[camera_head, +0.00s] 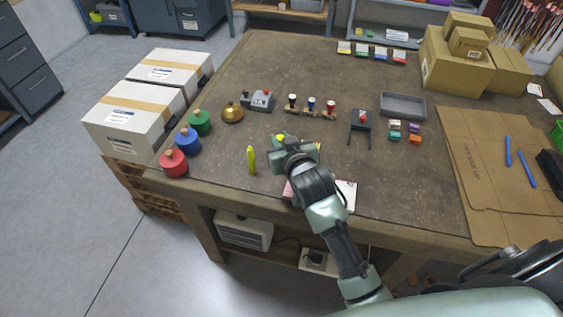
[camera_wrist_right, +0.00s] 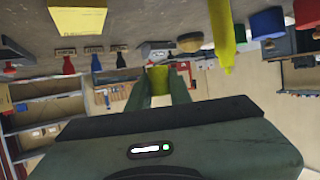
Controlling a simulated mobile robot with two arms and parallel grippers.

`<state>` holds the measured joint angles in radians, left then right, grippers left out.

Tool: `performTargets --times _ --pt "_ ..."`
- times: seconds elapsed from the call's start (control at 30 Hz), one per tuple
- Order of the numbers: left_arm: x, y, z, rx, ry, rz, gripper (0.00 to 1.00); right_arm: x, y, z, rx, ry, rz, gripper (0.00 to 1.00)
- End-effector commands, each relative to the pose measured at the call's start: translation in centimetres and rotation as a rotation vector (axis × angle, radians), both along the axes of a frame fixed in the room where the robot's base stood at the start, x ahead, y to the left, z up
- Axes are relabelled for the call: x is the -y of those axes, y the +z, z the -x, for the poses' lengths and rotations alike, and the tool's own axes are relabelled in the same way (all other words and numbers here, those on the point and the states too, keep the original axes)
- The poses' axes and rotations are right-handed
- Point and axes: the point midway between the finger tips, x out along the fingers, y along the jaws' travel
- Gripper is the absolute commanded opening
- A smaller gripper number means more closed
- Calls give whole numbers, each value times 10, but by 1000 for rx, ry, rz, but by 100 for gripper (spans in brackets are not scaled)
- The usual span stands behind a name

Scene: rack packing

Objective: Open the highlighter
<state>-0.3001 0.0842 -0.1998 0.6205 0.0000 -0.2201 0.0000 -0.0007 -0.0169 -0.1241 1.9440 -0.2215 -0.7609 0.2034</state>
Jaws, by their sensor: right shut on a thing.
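The yellow highlighter (camera_head: 251,160) stands upright on the table near its front edge, left of my right gripper (camera_head: 285,145). In the right wrist view, which is upside down, the highlighter (camera_wrist_right: 223,32) shows a narrower end pointing away from the table. My right gripper is shut on a small yellow-green piece that looks like the highlighter's cap (camera_wrist_right: 161,77). The piece (camera_head: 280,137) is mostly hidden by the gripper in the head view. It is apart from the highlighter. My left gripper is not in view.
Red (camera_head: 173,163), blue (camera_head: 187,141) and green (camera_head: 200,122) knobbed weights stand at the left edge. Stamps (camera_head: 311,106) and a grey tray (camera_head: 402,104) are farther back. A yellow sticky pad (camera_wrist_right: 77,19) lies close by. Cardboard (camera_head: 485,170) covers the right side.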

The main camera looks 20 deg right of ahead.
Motion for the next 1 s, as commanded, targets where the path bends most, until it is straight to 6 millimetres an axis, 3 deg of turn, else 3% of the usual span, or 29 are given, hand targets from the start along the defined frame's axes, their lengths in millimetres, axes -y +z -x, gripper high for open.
performTargets --times 0.1,0.33,0.6,1.0 --pt "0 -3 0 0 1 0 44 0 -29 1 -5 0 0 0" --pt "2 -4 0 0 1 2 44 0 -50 0 -1 0 1 0" --pt "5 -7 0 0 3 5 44 0 -87 0 -2 -1 1 0" --pt "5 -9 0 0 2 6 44 0 -92 0 0 0 0 0"
